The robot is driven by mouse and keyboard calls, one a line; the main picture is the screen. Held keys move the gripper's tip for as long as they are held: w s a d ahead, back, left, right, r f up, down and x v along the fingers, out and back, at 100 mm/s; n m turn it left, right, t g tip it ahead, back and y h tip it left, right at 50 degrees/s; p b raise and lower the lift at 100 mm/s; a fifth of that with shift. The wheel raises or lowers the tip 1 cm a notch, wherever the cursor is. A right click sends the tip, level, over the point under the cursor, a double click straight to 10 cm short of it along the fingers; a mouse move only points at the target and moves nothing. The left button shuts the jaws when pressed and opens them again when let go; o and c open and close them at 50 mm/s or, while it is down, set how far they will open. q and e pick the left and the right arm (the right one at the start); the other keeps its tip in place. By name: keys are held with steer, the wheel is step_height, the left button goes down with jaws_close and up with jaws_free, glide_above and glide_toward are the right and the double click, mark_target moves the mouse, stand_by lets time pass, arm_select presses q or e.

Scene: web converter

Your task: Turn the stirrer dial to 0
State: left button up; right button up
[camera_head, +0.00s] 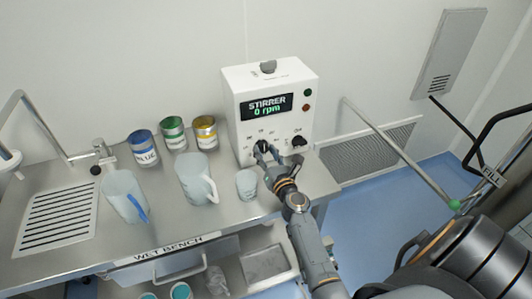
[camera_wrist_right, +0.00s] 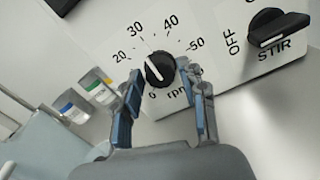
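The white stirrer box (camera_head: 250,95) stands at the right end of the steel bench, and its display (camera_head: 267,106) reads "STIRRER 0 rpm". The black stirrer dial (camera_wrist_right: 160,68) has a numbered scale around it, with 0 at the lower left and 50 at the right. A thin white mark shows on the dial, but its exact setting is hard to tell. My right gripper (camera_head: 264,153) is at the box front by the dial. In the wrist view, the right gripper's fingers (camera_wrist_right: 160,78) are apart, one at each side of the dial. My left gripper is not in view.
A second black knob (camera_wrist_right: 278,32), marked OFF and STIR, sits right of the dial. A small beaker (camera_head: 247,186) and a white jug (camera_head: 193,180) stand left of my right arm. Several paint cans (camera_head: 174,134) stand against the wall. A sink drainer (camera_head: 58,215) is at far left.

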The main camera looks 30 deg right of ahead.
steer(key=c, duration=0.6)
steer(key=shift+n, duration=0.3)
